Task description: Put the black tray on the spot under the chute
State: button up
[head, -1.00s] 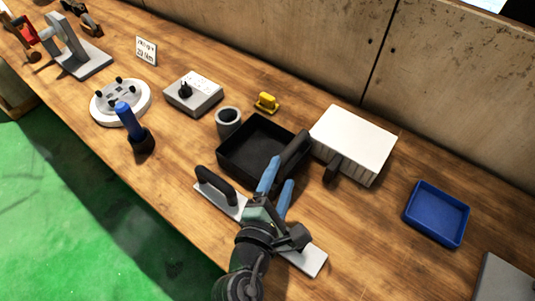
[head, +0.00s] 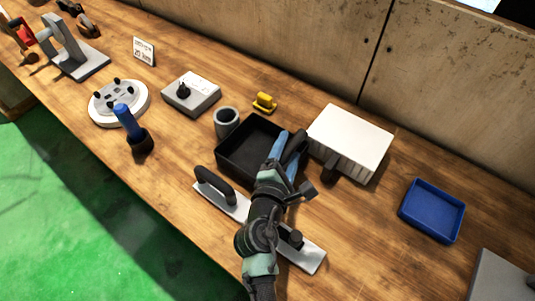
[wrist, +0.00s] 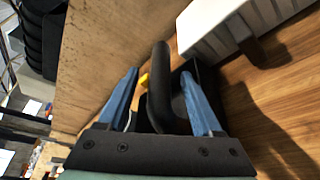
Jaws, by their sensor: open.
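The black tray (head: 238,152) sits on the wooden bench in the middle of the head view, open side up and empty where I can see in. A thick black curved handle (wrist: 160,100) rises at its right side. My gripper (head: 288,148) is open at that handle, its blue fingers reaching over the tray's right part. In the wrist view the handle stands between my two open fingers (wrist: 160,76), with gaps to both. My gripper and arm hide part of the tray's right side. I cannot make out a chute or the spot under it.
A white ribbed box (head: 350,140) stands close right of the tray. A grey cup (head: 227,122) stands at its left, and a flat plate with black handles (head: 222,202) lies in front. A blue tray (head: 432,210) lies farther right, with bare bench between.

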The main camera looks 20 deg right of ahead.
grip_shut()
dwell(1.3)
